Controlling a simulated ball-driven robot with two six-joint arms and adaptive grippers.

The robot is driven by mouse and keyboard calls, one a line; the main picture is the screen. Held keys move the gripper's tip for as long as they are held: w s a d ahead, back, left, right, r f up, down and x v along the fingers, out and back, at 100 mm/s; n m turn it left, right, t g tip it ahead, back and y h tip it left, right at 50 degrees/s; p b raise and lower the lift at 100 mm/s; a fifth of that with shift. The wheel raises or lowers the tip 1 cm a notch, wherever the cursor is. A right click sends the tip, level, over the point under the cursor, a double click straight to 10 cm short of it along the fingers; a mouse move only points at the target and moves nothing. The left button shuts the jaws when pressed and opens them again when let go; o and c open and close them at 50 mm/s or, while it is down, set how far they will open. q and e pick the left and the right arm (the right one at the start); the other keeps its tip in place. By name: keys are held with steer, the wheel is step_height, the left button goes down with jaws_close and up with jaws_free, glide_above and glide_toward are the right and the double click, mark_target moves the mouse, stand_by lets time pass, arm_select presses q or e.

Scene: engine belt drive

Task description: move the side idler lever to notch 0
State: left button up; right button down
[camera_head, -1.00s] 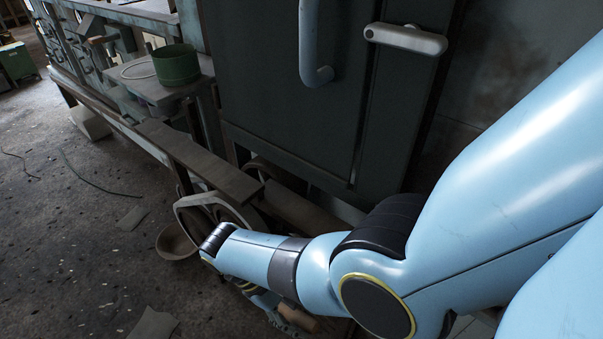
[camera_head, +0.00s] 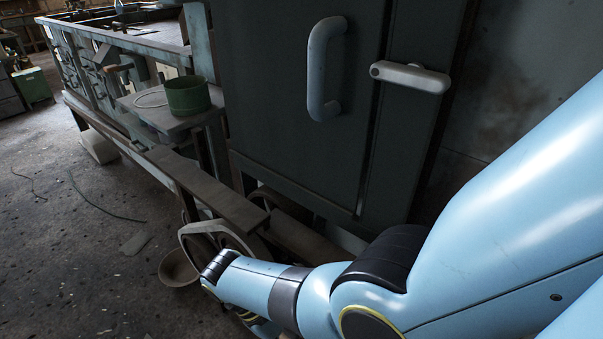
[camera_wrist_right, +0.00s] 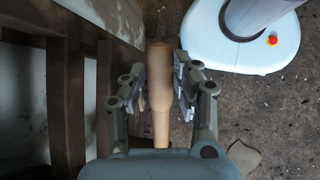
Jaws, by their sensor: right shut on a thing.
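A pale wooden handle (camera_wrist_right: 159,62) stands between the fingers of my right gripper (camera_wrist_right: 159,78) in the right wrist view. The right gripper is shut on this handle, with a finger on each side. The handle's lower end runs behind the gripper body, so what it joins is hidden. No notch marks or numbers show. In the head view my right forearm reaches in from the right, and its gripper is cut off at the bottom edge. A large wheel with a belt-like rim (camera_head: 215,238) shows just behind the forearm's end. My left gripper is not in view.
A dark cabinet door with a curved handle (camera_head: 322,70) and a grey latch (camera_head: 410,77) stands behind my arm. A workbench with a green pot (camera_head: 188,95) is at left. A bowl (camera_head: 177,268) lies by the wheel. Wooden slats (camera_wrist_right: 65,100) run close left of the gripper.

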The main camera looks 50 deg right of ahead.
steer(key=shift+w+d+r, duration=0.15)
steer(key=shift+w+d, duration=0.2)
steer(key=shift+w, duration=0.2)
steer(key=c, duration=1.1)
jaws_free()
steer(key=shift+o, duration=0.6)
steer(key=shift+s+a, duration=0.1)
steer(key=shift+s, duration=0.1)
steer(key=shift+a, duration=0.1)
steer(key=v, duration=1.1)
steer(key=shift+w+r, duration=0.25)
steer(key=shift+r, duration=0.05)
steer(key=shift+a, duration=0.1)
